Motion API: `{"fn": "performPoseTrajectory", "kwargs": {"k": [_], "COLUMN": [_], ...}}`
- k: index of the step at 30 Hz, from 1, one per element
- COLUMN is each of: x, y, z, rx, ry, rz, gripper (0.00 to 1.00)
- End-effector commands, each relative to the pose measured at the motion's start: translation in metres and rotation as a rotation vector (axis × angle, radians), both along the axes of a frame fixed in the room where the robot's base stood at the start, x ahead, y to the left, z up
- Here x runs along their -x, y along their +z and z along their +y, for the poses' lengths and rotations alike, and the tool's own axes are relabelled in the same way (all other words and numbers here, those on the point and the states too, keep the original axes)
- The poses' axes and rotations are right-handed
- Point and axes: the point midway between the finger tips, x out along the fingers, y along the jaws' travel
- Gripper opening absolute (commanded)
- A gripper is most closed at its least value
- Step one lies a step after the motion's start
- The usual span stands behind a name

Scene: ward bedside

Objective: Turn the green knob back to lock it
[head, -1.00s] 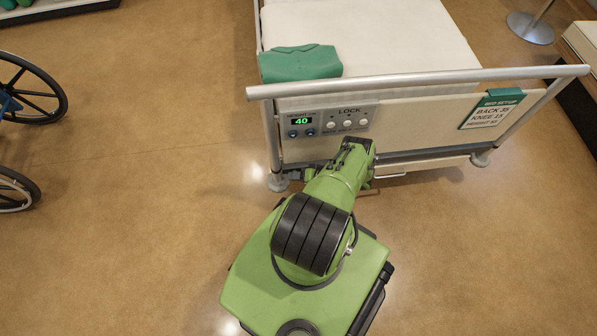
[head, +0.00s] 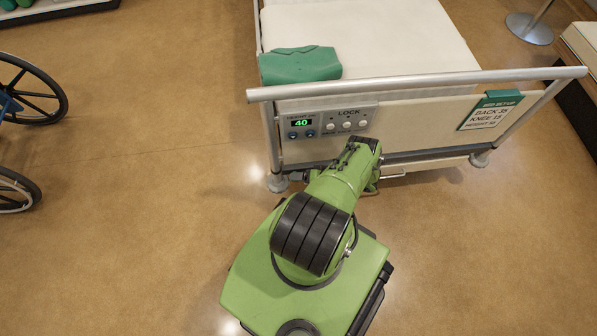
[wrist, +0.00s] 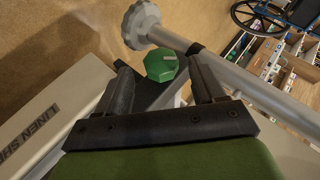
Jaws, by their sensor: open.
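The green knob (wrist: 161,65) shows in the wrist view as a small faceted green cap with a pale mark on top. My gripper (wrist: 158,58) has its two dark fingers apart, one on each side of the knob. The knob lies between or just beyond the fingertips; I cannot tell whether either finger touches it. In the head view my arm reaches to the foot end of the bed, below the control panel (head: 326,121), and the knob and fingers are hidden.
A bed leg with a grey caster (wrist: 143,25) runs close past the knob. A pale panel lettered "LINEN SH" (wrist: 50,110) is at left in the wrist view. The bed's foot rail (head: 430,80) spans above my arm. A wheelchair (head: 25,95) stands far left; the floor between is clear.

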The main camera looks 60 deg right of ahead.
Motion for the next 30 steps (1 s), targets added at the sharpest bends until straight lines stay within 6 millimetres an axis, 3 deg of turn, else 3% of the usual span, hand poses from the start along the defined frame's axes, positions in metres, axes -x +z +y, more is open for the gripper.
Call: {"fn": "performPoseTrajectory", "kwargs": {"k": [1, 9, 15, 26, 30], "x": [0.011, 0.069, 0.095, 0.099, 0.08], "y": [0.014, 0.063, 0.084, 0.086, 0.084], "z": [-0.004, -0.014, -0.019, -0.019, -0.034], "rx": [0.0, 0.002, 0.001, 0.001, 0.013], "ry": [-0.006, -0.005, -0.001, -0.001, -0.036], "rz": [0.001, 0.001, -0.001, 0.0, 0.07], "gripper": [0.69, 0.69, 0.69, 0.68, 0.68]}}
